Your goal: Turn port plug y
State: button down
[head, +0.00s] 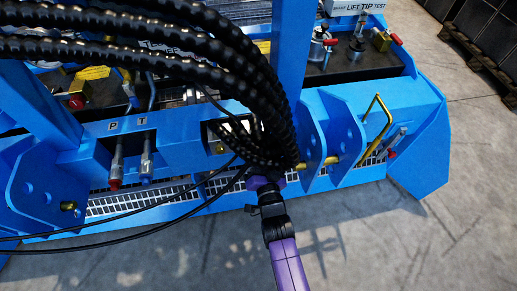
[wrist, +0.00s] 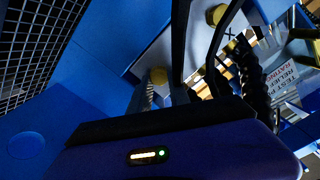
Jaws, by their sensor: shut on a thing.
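My gripper (head: 264,178) reaches into the front of the blue machine, under the thick black hoses. Its fingertips are mostly hidden there in the head view. In the wrist view, my purple and black wrist housing fills the bottom, and dark finger-like bars rise from it. A small brass piece (head: 221,148) shows in the panel opening in the head view.
Thick black hoses (head: 240,75) hang over the work area, and thin black cables cross to the left. Blue brackets with a yellow pin (head: 337,160) are close on the right. The concrete floor in front is clear.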

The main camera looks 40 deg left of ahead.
jog(key=shift+f, duration=0.1)
jog(key=c, duration=1.2)
grip_release()
jog(key=shift+d, duration=0.1)
jog(key=p+v, duration=0.5)
jog(key=v, duration=0.2)
jog(key=shift+s+d, duration=0.2)
jog(key=shift+s, duration=0.15)
